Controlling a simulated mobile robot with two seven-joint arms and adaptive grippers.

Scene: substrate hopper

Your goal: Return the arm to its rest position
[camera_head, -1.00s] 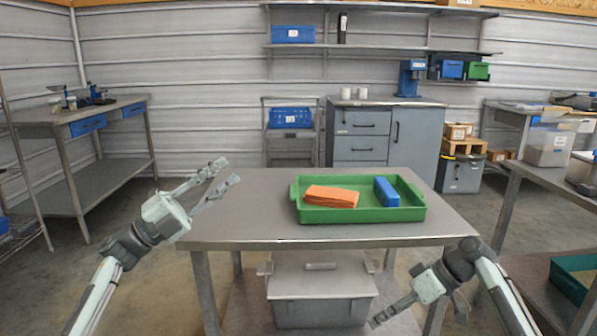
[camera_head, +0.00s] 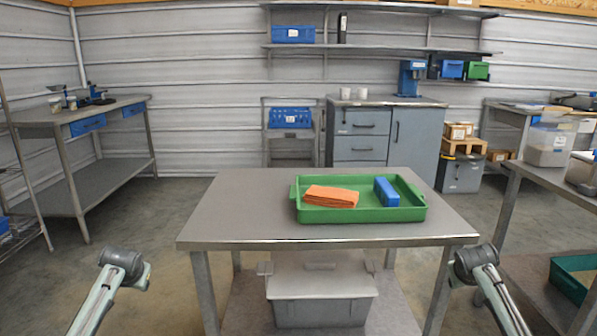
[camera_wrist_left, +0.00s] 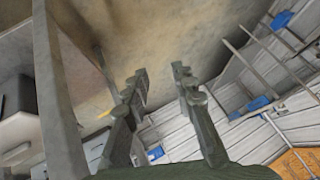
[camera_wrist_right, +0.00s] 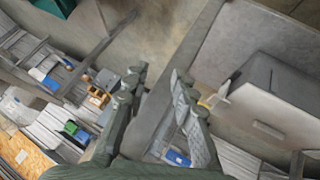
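In the head view both my arms are low in the front corners, apart from the table, and neither gripper shows there. My left gripper (camera_wrist_left: 160,85) shows in the left wrist view with its two fingers apart and nothing between them. My right gripper (camera_wrist_right: 160,80) shows in the right wrist view, also with fingers apart and empty. The steel table (camera_head: 235,205) stands in front of me. On it sits a green tray (camera_head: 400,214) holding an orange stack (camera_head: 331,196) and a blue block (camera_head: 386,191).
A lidded grey bin (camera_head: 320,290) stands under the table. A side bench (camera_head: 555,177) is at the right with a green crate (camera_head: 575,280) below. A workbench (camera_head: 85,115) stands at the back left. Floor is free left of the table.

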